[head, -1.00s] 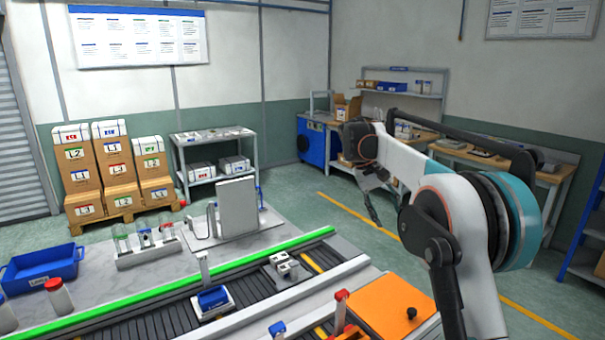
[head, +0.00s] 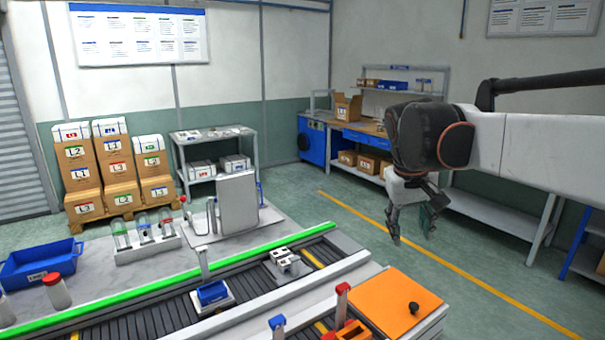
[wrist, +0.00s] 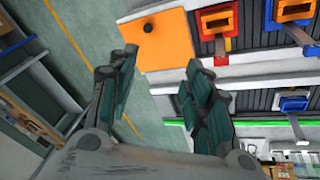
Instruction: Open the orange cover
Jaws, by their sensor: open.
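The orange cover (head: 398,302) is a flat square plate with a small black knob (head: 414,308) near its right corner. It lies shut on a white box at the front right of the conveyor. In the wrist view the cover (wrist: 177,38) is at the top centre, with its knob (wrist: 148,28) near the left edge. My gripper (head: 412,238) points down in the air above and behind the cover in the head view, apart from it. In the wrist view its two dark green fingers (wrist: 158,75) are spread with nothing between them.
A conveyor (head: 160,318) with a green rail runs beside the cover and carries a blue-topped fixture (head: 212,293).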

